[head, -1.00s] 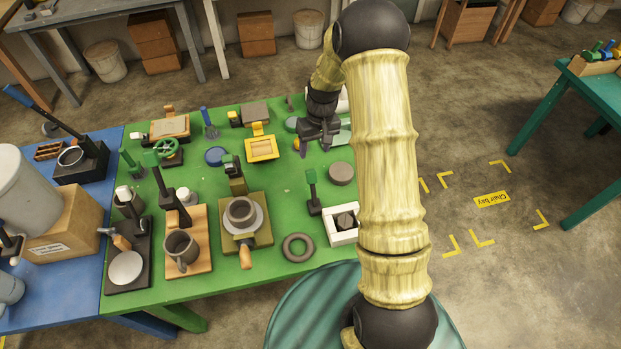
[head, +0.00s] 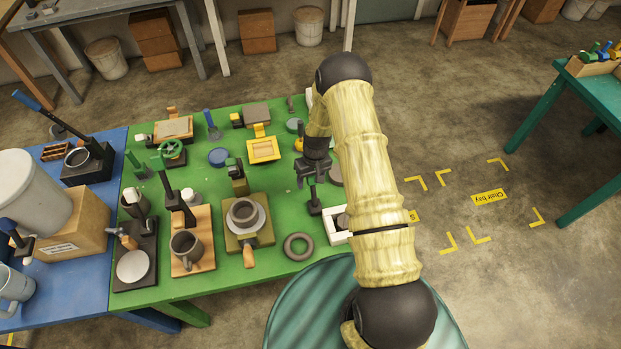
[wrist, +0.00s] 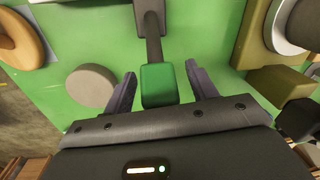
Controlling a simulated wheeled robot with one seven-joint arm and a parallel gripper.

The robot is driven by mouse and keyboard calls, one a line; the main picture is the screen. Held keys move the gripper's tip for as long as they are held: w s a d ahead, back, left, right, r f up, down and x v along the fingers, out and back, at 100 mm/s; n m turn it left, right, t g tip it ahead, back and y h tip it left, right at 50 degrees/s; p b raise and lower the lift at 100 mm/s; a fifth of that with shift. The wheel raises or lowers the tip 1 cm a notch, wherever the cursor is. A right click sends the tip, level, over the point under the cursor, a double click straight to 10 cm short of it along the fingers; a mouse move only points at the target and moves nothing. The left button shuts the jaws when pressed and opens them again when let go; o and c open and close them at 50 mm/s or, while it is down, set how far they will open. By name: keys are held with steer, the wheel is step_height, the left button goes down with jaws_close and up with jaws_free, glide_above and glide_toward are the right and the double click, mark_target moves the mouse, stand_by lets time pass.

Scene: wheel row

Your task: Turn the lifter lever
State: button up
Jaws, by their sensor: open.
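A small lever with a dark stem (head: 314,201) stands on the green table, left of the white box frame. In the wrist view its green block grip (wrist: 159,84) sits between my two fingers, and the grey stem runs up to a dark base (wrist: 156,14). No label shows whether this is the lifter lever. My gripper (head: 311,180) is open over the lever, pointing down. In the wrist view my gripper (wrist: 160,76) has a gap on each side of the grip.
A grey disc (wrist: 90,86) lies beside the lever. A white box frame (head: 337,236) and a dark ring (head: 299,246) are near the front edge. An olive fixture with a cup (head: 262,236) stands to the left. Several other levers crowd the left side.

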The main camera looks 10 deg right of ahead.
steer(key=shift+w+f, duration=0.1)
steer(key=shift+f, duration=0.3)
